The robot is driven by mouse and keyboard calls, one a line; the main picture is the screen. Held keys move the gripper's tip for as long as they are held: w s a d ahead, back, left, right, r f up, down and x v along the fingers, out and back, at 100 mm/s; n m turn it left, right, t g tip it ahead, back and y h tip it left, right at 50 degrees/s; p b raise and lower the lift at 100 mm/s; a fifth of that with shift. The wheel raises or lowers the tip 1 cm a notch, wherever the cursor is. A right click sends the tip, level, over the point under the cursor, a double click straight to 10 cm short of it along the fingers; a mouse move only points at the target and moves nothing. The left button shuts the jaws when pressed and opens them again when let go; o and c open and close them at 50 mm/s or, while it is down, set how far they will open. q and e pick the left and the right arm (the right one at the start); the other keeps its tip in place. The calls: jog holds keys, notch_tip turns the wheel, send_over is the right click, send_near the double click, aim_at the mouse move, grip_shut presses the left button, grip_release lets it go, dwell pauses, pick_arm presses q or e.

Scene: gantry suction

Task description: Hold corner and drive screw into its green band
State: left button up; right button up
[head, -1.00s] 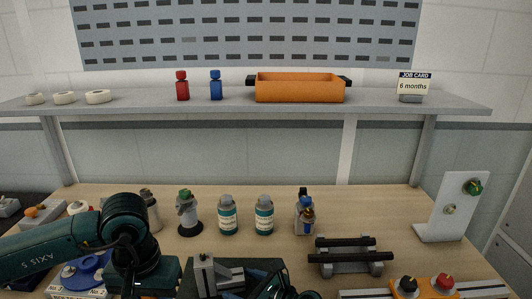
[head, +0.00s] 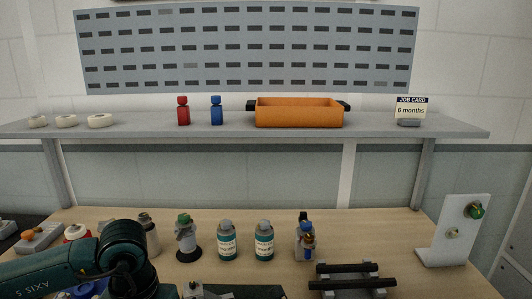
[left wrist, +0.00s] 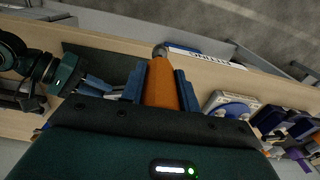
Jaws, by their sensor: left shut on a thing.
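In the left wrist view my left gripper (left wrist: 160,92) is shut on an orange tapered handle (left wrist: 162,86) with a grey round tip, which points away from my palm. At the left of that view my right gripper (left wrist: 92,84) has its blue fingers near a small grey piece. Whether they grip it cannot be told. In the head view only my left arm shows at the bottom left; both gripper tips are out of that frame. I cannot make out a corner, a screw or its green band with certainty.
A white upright panel (head: 453,235) with a green knob (head: 475,211) stands at the right. Two black bars on a grey rack (head: 345,283) lie before it. Several bottles (head: 227,243) line the back of the table. An orange bin (head: 299,113) is on the shelf.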

grip_shut()
jog(key=o, duration=1.3)
grip_release()
jog(key=shift+c, duration=0.5)
